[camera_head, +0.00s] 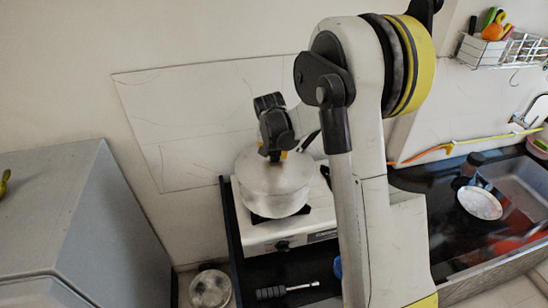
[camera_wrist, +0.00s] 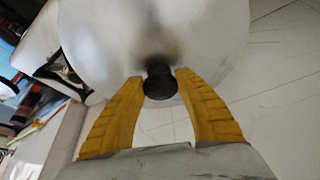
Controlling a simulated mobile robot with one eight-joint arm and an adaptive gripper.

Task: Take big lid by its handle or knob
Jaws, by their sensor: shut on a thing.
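The big lid (camera_wrist: 205,35) is a pale metal disc that fills the top of the wrist view, with a black knob (camera_wrist: 159,82) at its middle. My gripper (camera_wrist: 159,78) has its yellow fingers shut on this knob, one on each side. In the head view my gripper (camera_head: 277,152) is over the silver pot (camera_head: 274,190), which stands on the white stove (camera_head: 292,230). The dark gripper body hides the knob there. The lid appears at the pot's top; I cannot tell whether there is a gap beneath it.
A grey cabinet (camera_head: 85,215) stands at left. A second round metal pot (camera_head: 210,290) is low at the front. A tool with a black grip (camera_head: 285,291) lies below the stove. A sink (camera_head: 520,190) and a pale plate (camera_head: 479,203) are at right. The wall is close behind.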

